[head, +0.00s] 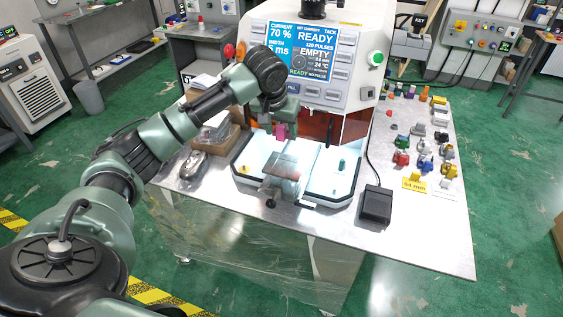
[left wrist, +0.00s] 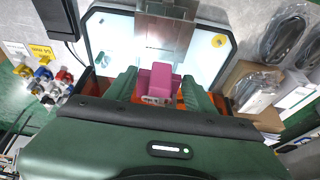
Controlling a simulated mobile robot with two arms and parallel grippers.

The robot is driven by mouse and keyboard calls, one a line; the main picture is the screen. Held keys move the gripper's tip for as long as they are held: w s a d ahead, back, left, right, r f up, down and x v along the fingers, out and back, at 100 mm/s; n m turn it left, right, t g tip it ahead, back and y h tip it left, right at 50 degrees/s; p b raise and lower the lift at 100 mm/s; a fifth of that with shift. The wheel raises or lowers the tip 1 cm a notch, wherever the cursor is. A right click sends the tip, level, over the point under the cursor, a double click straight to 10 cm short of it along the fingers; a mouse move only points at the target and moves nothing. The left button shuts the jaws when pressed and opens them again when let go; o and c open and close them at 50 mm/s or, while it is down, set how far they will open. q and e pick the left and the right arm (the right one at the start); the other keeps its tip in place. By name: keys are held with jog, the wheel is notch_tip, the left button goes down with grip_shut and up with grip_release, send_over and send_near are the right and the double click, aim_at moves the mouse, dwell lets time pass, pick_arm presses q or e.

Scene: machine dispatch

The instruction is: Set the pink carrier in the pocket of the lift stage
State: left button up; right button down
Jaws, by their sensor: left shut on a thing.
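The pink carrier (head: 281,132) is held between the fingers of my left gripper (head: 283,126). In the left wrist view the pink carrier (left wrist: 160,82) stands between the two green fingers (left wrist: 158,88), which are shut on it. The lift stage appears to be the metal plate on a bracket (head: 285,166) at the front middle of the white tray. The carrier is behind this plate in the head view, toward the machine, and seems above the tray floor. The plate also shows in the left wrist view (left wrist: 162,40). I cannot make out the pocket. My right gripper is not in view.
The white machine (head: 312,60) stands behind the tray (head: 325,187), its screen reading READY and EMPTY. A black pedal box (head: 376,205) sits right of the tray. Several coloured parts (head: 425,160) lie further right. A mouse-like grey device (head: 193,166) and cardboard box (head: 220,137) are at left.

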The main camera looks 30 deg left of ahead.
pick_arm(q)
jog(key=p, duration=0.1)
send_over(283, 170)
jog(key=s, duration=0.1)
notch_tip(283, 170, down, 8)
jog(key=shift+s+d+f, duration=0.1)
jog(key=shift+s+d, duration=0.05)
notch_tip(283, 170, down, 4)
jog(key=shift+f+p, duration=0.1)
jog(key=shift+p, duration=0.55)
jog(key=shift+s+f, duration=0.1)
jog(key=shift+f, duration=0.1)
jog(key=o, duration=1.5)
jog(key=shift+r, duration=0.25)
jog(key=b+v, duration=0.2)
jog(key=v, duration=0.9)
jog(key=shift+r, duration=0.3)
